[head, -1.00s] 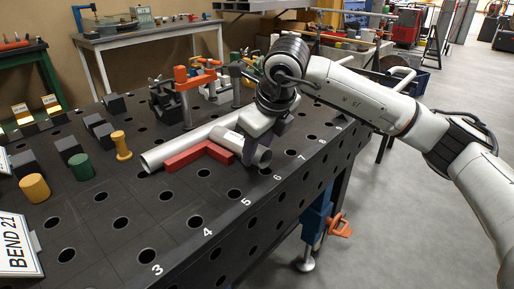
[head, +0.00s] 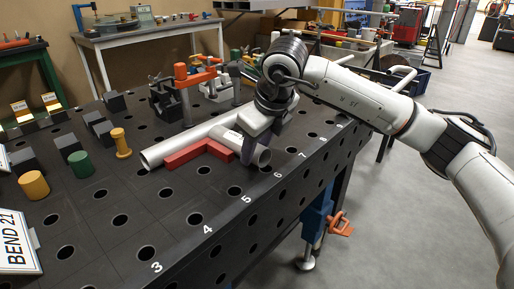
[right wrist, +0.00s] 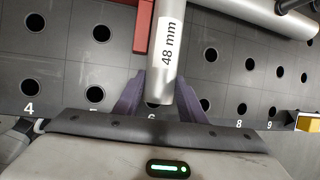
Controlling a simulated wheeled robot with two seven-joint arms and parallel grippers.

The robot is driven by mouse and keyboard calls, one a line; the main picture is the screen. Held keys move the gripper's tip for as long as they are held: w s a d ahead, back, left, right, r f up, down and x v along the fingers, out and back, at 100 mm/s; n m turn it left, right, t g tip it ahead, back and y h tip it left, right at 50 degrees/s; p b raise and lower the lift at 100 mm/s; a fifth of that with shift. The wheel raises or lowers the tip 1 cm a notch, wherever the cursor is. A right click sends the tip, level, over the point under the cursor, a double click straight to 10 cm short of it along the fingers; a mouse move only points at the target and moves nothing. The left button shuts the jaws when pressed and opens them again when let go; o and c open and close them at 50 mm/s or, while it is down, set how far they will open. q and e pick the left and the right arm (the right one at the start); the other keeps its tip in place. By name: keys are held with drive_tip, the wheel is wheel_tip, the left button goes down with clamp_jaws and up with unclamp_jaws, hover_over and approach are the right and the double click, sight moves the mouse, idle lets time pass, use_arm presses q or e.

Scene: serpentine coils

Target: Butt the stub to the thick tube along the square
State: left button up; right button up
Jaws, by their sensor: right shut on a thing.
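The stub (head: 233,143) is a short pale grey tube marked 48 mm. It lies across the bench top at an angle to the thick tube (head: 178,148), a longer pale tube. The red L-shaped square (head: 194,154) lies beside both. My right gripper (head: 251,148) is shut on the stub near its free end. In the right wrist view, the fingers (right wrist: 160,95) flank the stub (right wrist: 166,75), with the square (right wrist: 143,27) left of it and the thick tube (right wrist: 268,14) at the top. The stub's far end is cut off there, so I cannot tell whether it touches the tube.
The dark bench top (head: 120,222) has round holes and numbers along its front edge. Red-topped clamps (head: 195,78) stand behind the thick tube. Yellow and green cylinders (head: 80,165) and dark blocks are at the left. The front-left bench area is mostly clear.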

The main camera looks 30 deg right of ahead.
drive_tip(key=shift+w, duration=0.15)
drive_tip(key=o, duration=1.4)
drive_tip(key=shift+c, duration=0.2)
drive_tip(key=v, duration=1)
drive_tip(key=shift+r+p, duration=0.2)
drive_tip(key=shift+p, duration=0.15)
drive_tip(key=shift+a, duration=0.1)
drive_tip(key=shift+f, duration=0.1)
